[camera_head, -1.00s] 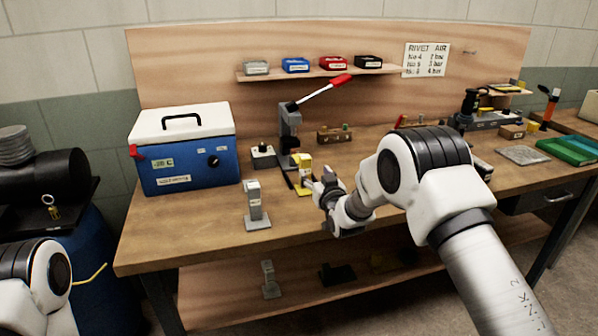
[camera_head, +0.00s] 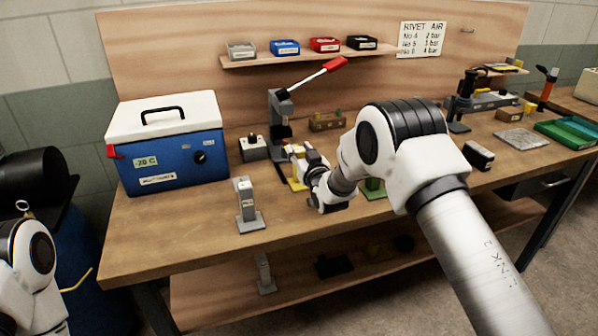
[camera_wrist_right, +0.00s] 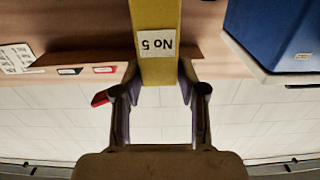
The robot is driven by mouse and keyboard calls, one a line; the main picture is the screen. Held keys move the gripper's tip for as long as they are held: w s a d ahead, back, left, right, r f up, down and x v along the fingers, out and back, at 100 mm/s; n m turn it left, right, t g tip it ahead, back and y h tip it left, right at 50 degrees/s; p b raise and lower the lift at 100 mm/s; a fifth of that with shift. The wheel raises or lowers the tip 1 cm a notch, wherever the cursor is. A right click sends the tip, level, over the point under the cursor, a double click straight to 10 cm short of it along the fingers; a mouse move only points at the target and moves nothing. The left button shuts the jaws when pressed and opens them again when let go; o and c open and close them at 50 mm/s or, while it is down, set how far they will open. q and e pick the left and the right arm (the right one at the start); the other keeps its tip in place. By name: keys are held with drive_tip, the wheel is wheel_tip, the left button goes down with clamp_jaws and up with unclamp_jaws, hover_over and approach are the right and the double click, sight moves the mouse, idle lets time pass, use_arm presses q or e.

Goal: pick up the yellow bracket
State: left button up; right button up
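The yellow bracket (camera_head: 297,184) stands on the bench, partly hidden behind my right gripper (camera_head: 297,158). In the right wrist view the bracket (camera_wrist_right: 158,18) is a yellow post with a "No 5" label, its end between the two fingers of my right gripper (camera_wrist_right: 158,82). The fingers lie close along both sides of it with no clear gap. Whether they press on it I cannot tell. Of my left arm only a link shows at the lower left; its gripper is out of view.
A grey bracket (camera_head: 248,208) stands at the front left of the bench (camera_head: 190,240). A blue cooler box (camera_head: 170,150) is at left. A press with a red-handled lever (camera_head: 282,118) stands behind the yellow bracket. A green item (camera_head: 374,189) is partly hidden behind my right arm.

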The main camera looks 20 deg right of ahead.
clamp_jaws()
drive_tip(key=shift+w+f, duration=0.15)
